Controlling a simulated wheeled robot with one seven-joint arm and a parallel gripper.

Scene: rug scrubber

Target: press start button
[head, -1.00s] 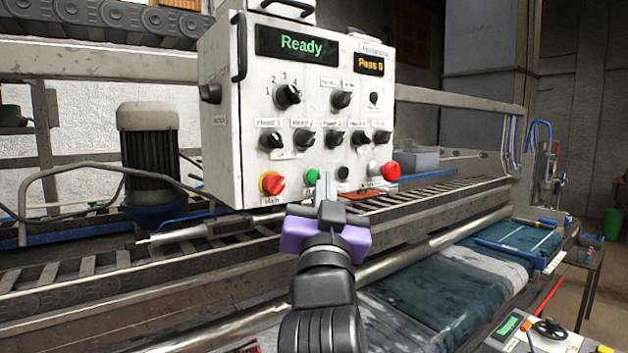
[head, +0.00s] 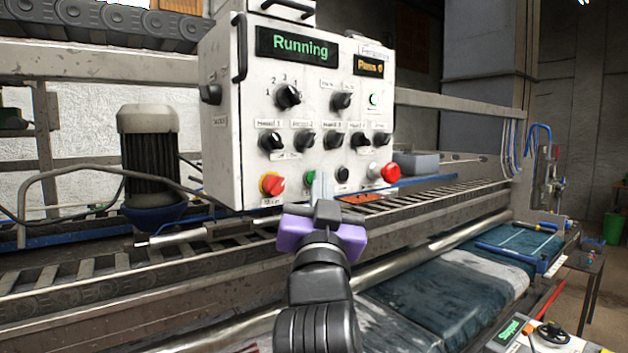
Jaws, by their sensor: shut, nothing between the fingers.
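The white control box (head: 222,150) stands in the middle of the head view. Its green display (head: 298,47) reads "Running". The green start button (head: 310,177) is low on the panel, between the red-and-yellow main switch (head: 272,185) and a black button (head: 343,174). My gripper (head: 322,188) is shut and empty, its fingers pointing at the panel just beside the green button and partly covering it. I cannot tell whether the fingertips touch the button.
A red mushroom button (head: 390,172) juts out at the panel's lower right. A small indicator (head: 373,101) glows green-white. A motor (head: 148,155) and conveyor rails lie left and behind. A dark rug (head: 420,300) lies on the machine at lower right.

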